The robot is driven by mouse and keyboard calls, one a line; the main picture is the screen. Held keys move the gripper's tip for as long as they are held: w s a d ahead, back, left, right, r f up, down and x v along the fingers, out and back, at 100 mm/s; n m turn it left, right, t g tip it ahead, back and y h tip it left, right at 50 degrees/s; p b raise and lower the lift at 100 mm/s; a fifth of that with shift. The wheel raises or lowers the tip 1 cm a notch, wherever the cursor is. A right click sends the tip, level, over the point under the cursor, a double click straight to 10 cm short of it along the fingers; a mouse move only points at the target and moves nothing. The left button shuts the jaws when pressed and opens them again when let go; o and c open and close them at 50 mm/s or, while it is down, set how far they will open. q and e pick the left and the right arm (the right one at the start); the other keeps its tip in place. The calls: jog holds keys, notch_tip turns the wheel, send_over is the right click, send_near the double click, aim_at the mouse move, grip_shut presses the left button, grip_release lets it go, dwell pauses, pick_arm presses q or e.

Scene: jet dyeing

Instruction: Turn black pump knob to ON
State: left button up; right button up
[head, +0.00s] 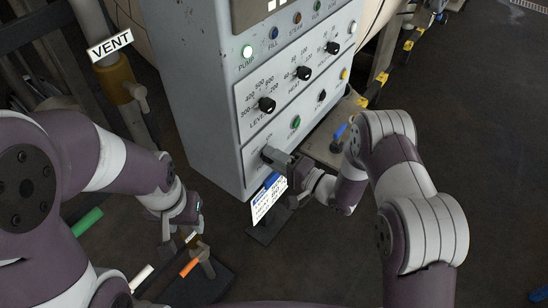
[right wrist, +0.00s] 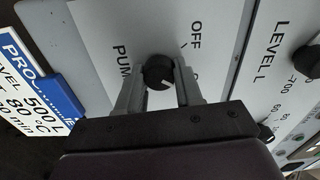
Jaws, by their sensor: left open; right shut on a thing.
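The black pump knob (right wrist: 158,70) shows in the right wrist view, between the two fingers of my right gripper (right wrist: 158,88). The gripper is shut on it. A white mark on the knob faces the lower right of that view. The words PUMP and OFF stand on the grey panel (right wrist: 215,60) beside the knob; no ON label can be read there. My left gripper (head: 180,222) is open, low at the left, away from the panel.
A lit PUMP lamp (head: 247,51) is at the panel's upper left. Level knob (head: 267,104) and heat knob (head: 303,73) sit above my right gripper. A blue-white placard (head: 268,199) hangs below. An orange-handled tool (head: 190,267) is near my left gripper. A VENT valve (head: 137,92) is left.

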jog(key=shift+w+d+r, duration=0.1)
jog(key=shift+w+r, duration=0.15)
jog(key=shift+r, duration=0.1)
jog(key=o, duration=1)
jog(key=shift+o, duration=0.2)
jog(key=shift+f, duration=0.2)
jog(key=b+v, duration=0.1)
jog(key=v, duration=1.1)
jog(key=shift+s+d, duration=0.25)
jog(key=shift+d, duration=0.1)
